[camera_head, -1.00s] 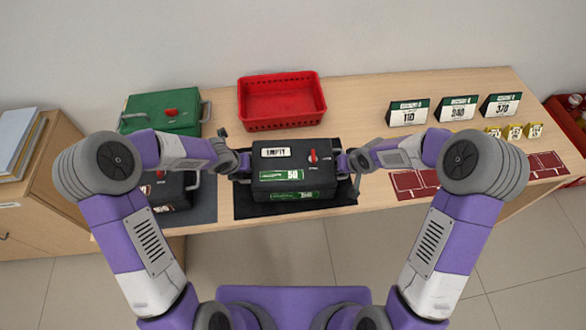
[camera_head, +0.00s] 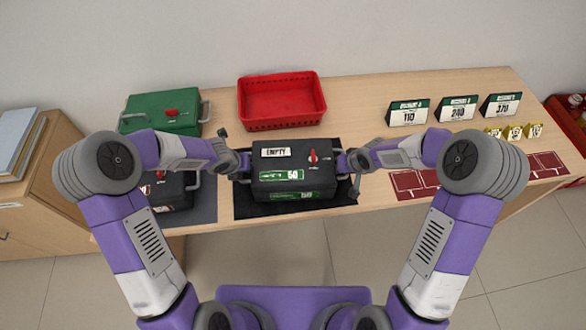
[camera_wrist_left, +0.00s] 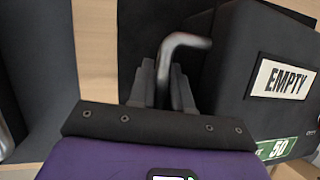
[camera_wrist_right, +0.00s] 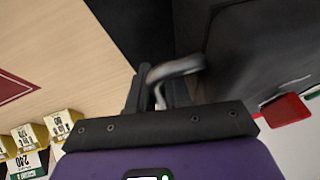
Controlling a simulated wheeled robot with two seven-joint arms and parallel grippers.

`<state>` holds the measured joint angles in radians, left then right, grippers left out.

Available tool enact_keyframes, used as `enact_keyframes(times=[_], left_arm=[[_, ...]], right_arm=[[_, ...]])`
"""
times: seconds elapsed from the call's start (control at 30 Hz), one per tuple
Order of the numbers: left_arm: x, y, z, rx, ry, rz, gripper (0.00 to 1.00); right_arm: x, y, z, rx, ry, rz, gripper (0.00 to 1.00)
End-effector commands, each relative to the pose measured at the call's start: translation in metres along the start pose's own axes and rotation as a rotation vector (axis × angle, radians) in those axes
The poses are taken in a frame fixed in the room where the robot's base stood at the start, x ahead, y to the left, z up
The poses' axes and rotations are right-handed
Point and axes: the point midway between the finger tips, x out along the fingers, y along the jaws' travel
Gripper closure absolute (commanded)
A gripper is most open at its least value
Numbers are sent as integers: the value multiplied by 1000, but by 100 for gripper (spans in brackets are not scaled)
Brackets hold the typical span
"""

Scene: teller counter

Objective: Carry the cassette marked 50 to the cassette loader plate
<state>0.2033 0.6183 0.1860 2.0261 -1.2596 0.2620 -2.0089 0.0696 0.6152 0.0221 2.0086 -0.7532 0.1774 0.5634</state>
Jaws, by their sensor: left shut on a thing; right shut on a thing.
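The black cassette marked 50 (camera_head: 268,165) has a white EMPTY label, a green 50 label and a red knob on top. It is at or just above a black mat (camera_head: 245,207) at the counter's front; I cannot tell if it touches. My left gripper (camera_head: 240,165) is shut on its left handle, which shows between the fingers in the left wrist view (camera_wrist_left: 180,45). My right gripper (camera_head: 349,163) is shut on its right handle, also seen in the right wrist view (camera_wrist_right: 175,70). No plate labelled as the loader is readable.
Another black cassette (camera_head: 178,192) sits at left on a grey mat (camera_head: 206,205), beside a green box (camera_head: 162,112). A red basket (camera_head: 281,101) stands behind. Number cards (camera_head: 458,108), yellow blocks (camera_head: 514,132) and dark red mats (camera_head: 408,185) are at right.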

Motion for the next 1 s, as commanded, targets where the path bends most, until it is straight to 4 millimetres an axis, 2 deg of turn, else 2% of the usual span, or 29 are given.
enact_keyframes(times=[0.37, 1.0], left_arm=[[-7, -2, 4, 1, -3, -1, 100], [-46, -10, 20, 1, -3, -1, 100]], right_arm=[[-7, -2, -4, -1, 4, -1, 100], [-46, -10, -20, -1, 4, -1, 100]])
